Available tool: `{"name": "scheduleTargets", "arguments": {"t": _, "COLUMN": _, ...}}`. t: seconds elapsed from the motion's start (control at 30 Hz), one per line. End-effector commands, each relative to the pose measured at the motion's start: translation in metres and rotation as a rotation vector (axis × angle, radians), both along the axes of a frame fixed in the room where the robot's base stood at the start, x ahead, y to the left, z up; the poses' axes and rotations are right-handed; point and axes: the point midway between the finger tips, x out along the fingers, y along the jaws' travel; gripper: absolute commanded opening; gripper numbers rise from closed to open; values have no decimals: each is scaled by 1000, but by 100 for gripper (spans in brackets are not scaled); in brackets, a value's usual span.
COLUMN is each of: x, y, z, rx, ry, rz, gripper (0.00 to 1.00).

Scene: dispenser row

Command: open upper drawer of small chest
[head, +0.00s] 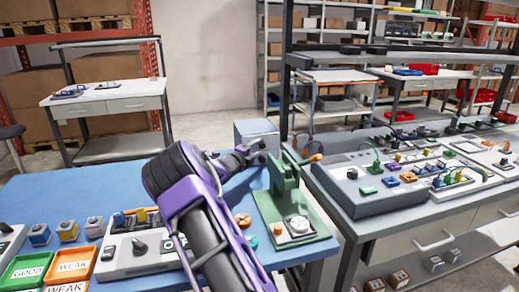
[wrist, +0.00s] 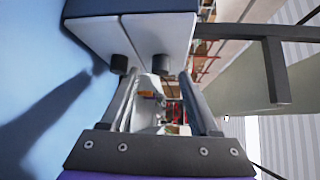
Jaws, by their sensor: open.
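The small chest (head: 257,130) is a light grey box at the far edge of the blue table. In the wrist view the chest (wrist: 135,32) is turned sideways, with two drawer fronts side by side and a dark round knob on each. The lower drawer's knob (wrist: 118,64) is nearer the blue tabletop, and the upper drawer's knob (wrist: 160,64) is farther from it. Both drawers look shut. My gripper (wrist: 161,76) is open, its fingertips on either side of the upper knob; contact cannot be told. In the head view my gripper (head: 252,147) is at the chest's front.
A green press (head: 288,190) with an orange-tipped lever stands close right of my arm. Control boxes, small blocks and label trays (head: 72,266) cover the front left of the blue table (head: 120,190). A grey bench (head: 345,215) with devices is at right.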

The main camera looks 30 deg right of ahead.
Motion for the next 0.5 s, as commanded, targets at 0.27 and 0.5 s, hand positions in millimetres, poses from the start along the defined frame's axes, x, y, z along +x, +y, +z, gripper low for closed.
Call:
{"name": "scheduleTargets", "arguments": {"t": 0.27, "x": 14, "y": -22, "z": -2, "rx": 1, "ry": -2, "rz": 0, "gripper": 62}}
{"name": "scheduleTargets", "arguments": {"t": 0.5, "x": 15, "y": -24, "z": -3, "rx": 1, "ry": -1, "rz": 0, "gripper": 62}}
